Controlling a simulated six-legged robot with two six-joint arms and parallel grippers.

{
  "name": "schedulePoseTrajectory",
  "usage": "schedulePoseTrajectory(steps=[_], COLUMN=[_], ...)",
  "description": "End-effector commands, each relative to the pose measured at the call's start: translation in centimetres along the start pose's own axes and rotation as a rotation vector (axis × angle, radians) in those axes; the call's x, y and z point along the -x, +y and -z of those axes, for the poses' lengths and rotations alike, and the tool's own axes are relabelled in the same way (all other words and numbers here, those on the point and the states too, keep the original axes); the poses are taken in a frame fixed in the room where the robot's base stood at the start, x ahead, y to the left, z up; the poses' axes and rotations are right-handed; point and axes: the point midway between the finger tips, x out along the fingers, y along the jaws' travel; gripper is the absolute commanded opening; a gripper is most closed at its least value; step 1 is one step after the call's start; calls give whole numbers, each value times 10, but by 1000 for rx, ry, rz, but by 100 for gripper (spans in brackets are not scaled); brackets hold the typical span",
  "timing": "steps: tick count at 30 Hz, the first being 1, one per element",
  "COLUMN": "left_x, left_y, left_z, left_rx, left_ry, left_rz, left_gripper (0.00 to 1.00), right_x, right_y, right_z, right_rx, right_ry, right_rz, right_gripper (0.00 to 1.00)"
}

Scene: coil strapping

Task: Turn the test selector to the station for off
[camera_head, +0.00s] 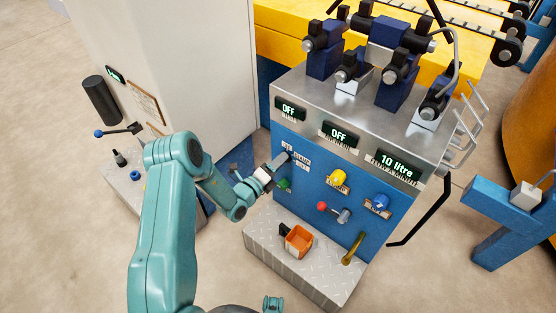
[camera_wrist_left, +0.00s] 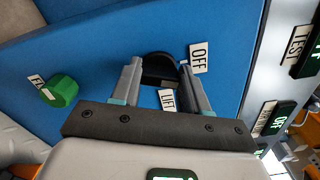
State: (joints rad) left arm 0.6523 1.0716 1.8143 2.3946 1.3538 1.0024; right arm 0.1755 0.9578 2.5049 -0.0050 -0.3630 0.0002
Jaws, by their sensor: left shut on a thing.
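The test selector (camera_wrist_left: 158,68) is a black knob on the blue front panel of the machine. In the left wrist view it lies between the two fingers of my left gripper (camera_wrist_left: 160,80), which is shut on it. An OFF label (camera_wrist_left: 199,57) sits just right of the knob and a LIFT label (camera_wrist_left: 167,99) just below it. In the head view my left gripper (camera_head: 274,168) reaches the upper left of the blue panel and mostly hides the knob. The knob's pointer direction cannot be made out. My right gripper is not in view.
A green knob (camera_wrist_left: 60,92) is close to the selector. Yellow (camera_head: 338,177) and blue (camera_head: 378,203) knobs and a red-tipped lever (camera_head: 323,207) are farther right. Displays above read OFF (camera_head: 289,109), OFF (camera_head: 340,134) and 10 litre (camera_head: 397,164).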

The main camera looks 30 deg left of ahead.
Motion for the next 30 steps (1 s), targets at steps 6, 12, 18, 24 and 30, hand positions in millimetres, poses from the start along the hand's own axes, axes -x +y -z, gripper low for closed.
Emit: schedulePoseTrajectory(steps=[6, 12, 18, 24, 30], left_x=[0, 0, 0, 0, 0], left_y=[-1, 0, 1, 1, 1], left_z=[0, 0, 0, 0, 0], left_rx=[174, 297, 371, 403, 409], left_ry=[0, 0, 0, -1, -1], left_rz=[1, 1, 1, 1, 1], left_gripper=[14, 14, 14, 14, 14], right_x=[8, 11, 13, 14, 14], right_y=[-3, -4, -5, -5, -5], right_z=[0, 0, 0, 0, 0], right_rx=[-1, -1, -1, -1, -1], right_ry=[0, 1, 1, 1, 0], right_rz=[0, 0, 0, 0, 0], right_gripper=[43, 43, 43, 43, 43])
